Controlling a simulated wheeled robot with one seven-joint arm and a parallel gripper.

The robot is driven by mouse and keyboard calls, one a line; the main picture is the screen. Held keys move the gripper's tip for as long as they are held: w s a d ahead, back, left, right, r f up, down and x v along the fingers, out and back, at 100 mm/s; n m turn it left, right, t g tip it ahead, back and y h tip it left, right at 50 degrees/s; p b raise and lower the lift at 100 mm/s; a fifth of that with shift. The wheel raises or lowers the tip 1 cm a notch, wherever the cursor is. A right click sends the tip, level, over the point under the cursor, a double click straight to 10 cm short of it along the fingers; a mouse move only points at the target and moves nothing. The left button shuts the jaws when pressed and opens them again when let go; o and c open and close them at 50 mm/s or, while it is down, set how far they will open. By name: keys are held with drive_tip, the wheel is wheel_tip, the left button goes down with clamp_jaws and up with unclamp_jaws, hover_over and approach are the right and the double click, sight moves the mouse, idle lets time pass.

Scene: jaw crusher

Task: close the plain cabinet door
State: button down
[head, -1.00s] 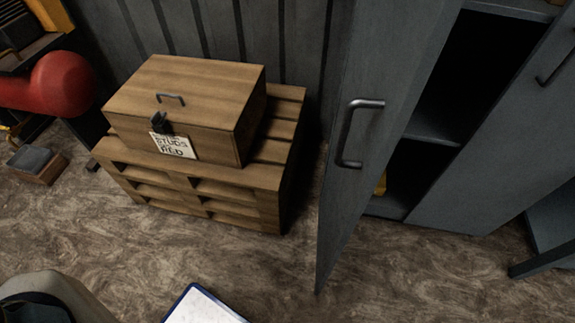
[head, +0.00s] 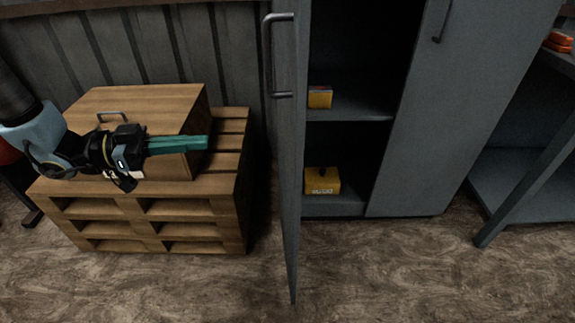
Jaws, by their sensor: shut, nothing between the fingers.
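The grey cabinet door (head: 290,155) stands open, swung out toward me and seen nearly edge-on. Its metal handle (head: 269,57) is on the face turned to the left. The cabinet's right door (head: 445,120) is shut and has its own handle (head: 442,22). My gripper (head: 207,143) is left of the open door, in front of the wooden box, with its teal fingers together and pointing right. A clear gap lies between the fingertips and the door. Nothing shows in the fingers.
The wooden box (head: 150,97) sits on a pallet stack (head: 140,225) left of the door. Inside the cabinet are a yellow box (head: 322,181) below and a small yellow-red box (head: 320,97) on the shelf (head: 350,115). A grey table leg (head: 525,165) stands at right. The floor in front is clear.

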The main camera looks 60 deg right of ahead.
drive_tip(key=s+g, duration=0.1)
drive_tip(key=p, duration=0.1)
approach(294, 139)
drive_tip(key=shift+m+y, duration=0.3)
drive_tip(key=shift+m, duration=0.1)
drive_tip(key=x, duration=0.6)
drive_tip(key=shift+s+d+r, duration=0.15)
drive_tip(key=shift+d+r, duration=0.05)
drive_tip(key=shift+d, duration=0.1)
drive_tip(key=shift+s+d, duration=0.1)
drive_tip(key=shift+d, duration=0.1)
